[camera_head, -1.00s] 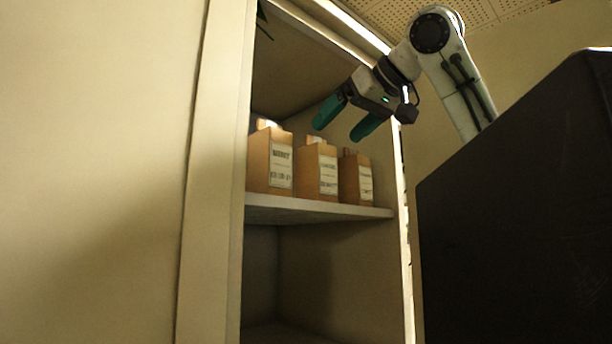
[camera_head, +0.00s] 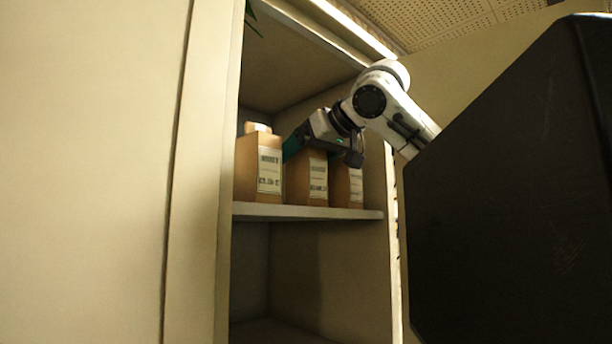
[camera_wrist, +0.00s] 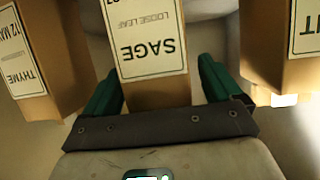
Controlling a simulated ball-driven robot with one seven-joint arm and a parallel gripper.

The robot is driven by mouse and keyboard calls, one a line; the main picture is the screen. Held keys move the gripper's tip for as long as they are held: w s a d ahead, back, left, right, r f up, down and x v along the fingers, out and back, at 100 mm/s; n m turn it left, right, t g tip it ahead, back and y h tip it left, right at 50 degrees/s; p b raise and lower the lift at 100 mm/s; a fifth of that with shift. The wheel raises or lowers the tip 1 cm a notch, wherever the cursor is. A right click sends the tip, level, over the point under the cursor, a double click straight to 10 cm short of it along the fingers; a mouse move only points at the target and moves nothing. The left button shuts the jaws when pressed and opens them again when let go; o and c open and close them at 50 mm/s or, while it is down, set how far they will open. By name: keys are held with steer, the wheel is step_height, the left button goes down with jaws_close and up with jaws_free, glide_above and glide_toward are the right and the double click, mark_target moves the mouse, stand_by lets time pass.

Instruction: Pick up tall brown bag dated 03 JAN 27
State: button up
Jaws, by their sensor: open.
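Three tall brown bags with white labels stand upright in a row on a cabinet shelf. In the wrist view the picture is upside down. The middle bag (camera_head: 306,180) reads SAGE, LOOSE LEAF there (camera_wrist: 150,45); its date line is cut off at the top. My gripper (camera_wrist: 160,85) is open, with one green finger on either side of the SAGE bag. In the head view, one finger of my gripper (camera_head: 305,147) shows between the left and middle bags; the other is hidden. No date reading 03 JAN 27 is legible.
The left bag (camera_head: 247,165) also shows at the right in the wrist view (camera_wrist: 268,50), its label cut off. The right bag (camera_head: 347,187), reading THYME and 12 MA in the wrist view (camera_wrist: 65,40), stands close by. The shelf board (camera_head: 300,213) and cabinet walls surround them.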

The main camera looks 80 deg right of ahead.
steer(key=c, duration=1.1)
steer(key=shift+c, duration=0.2)
steer(key=shift+r, duration=0.15)
